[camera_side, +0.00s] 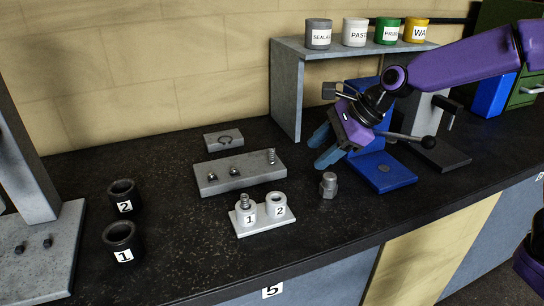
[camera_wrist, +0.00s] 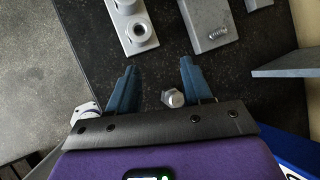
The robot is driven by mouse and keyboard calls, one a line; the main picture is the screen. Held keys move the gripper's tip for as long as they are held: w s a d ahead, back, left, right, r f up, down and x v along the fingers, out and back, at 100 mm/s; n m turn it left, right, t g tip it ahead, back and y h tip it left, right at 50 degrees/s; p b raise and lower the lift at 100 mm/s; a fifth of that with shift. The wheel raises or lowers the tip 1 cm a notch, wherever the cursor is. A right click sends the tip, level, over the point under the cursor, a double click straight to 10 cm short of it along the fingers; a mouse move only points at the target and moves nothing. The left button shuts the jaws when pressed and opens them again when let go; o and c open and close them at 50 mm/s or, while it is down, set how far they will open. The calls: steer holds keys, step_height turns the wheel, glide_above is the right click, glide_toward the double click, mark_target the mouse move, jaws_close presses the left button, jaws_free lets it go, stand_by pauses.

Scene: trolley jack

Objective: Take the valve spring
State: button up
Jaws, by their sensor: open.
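A small coiled metal spring (camera_side: 271,156), which looks like the valve spring, stands at the right end of a grey block (camera_side: 220,181). The wrist view shows the spring (camera_wrist: 218,32) near the end of the block (camera_wrist: 203,14). My gripper (camera_side: 322,148) is open and empty, with blue fingers apart, to the right of the spring and block. In the wrist view, the gripper (camera_wrist: 158,68) points toward the block and the white cup stand (camera_wrist: 148,50); the spring lies beyond and right of the fingertips.
A hex-headed metal part (camera_side: 329,185) stands near the gripper. Cup 1 (camera_side: 245,216) holds a ridged piece; cup 2 (camera_side: 276,208) looks empty. A plate with a ring (camera_side: 223,141) lies behind the block. A shelf (camera_side: 288,90) and blue stand (camera_side: 385,178) are close by. Black cups (camera_side: 122,240) stand left.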

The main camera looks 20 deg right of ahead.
steer(key=w+d+r+m+t, duration=0.1)
steer(key=w+d+m+t, duration=0.1)
steer(key=w+m, duration=0.65)
glide_toward(273, 148)
steer(key=shift+m+t+h, duration=0.3)
steer(key=shift+m, duration=0.15)
steer(key=x, duration=0.6)
steer(key=shift+a+f, duration=0.2)
steer(key=shift+a, duration=0.35)
steer(key=shift+x, duration=2.75)
steer(key=shift+s+f, duration=0.1)
steer(key=shift+d, duration=0.1)
jaws_close()
